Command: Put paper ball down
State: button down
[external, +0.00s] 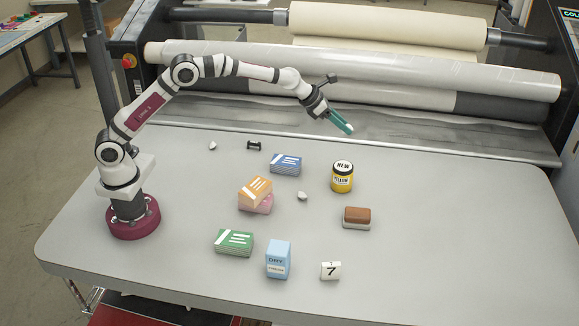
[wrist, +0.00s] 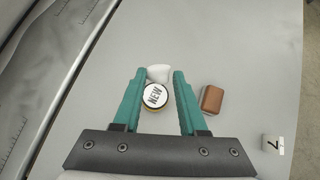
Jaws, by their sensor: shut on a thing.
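My gripper (external: 342,122), with teal fingers, is raised above the back right part of the table, pointing down and to the right. In the wrist view its fingers (wrist: 158,80) are shut on a white paper ball (wrist: 158,73), held between the tips. In the external view the held ball is mostly hidden by the fingers. Two other small whitish lumps lie on the table, one near the middle (external: 303,196) and one at the back left (external: 213,146).
A yellow jar (external: 342,178) stands below the gripper, with a brown-and-white block (external: 356,217) nearby. Blue (external: 286,164), orange (external: 255,191) and green (external: 234,242) packs, a light blue box (external: 278,259) and a 7 block (external: 331,270) stand around. The table's right side is clear.

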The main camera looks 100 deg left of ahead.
send_near(347, 165)
jog(key=x, duration=0.5)
jog(key=shift+w+f, duration=0.1)
jog(key=shift+w, duration=0.05)
jog(key=shift+c, duration=2.2)
grip_release()
jog(key=shift+f, duration=0.1)
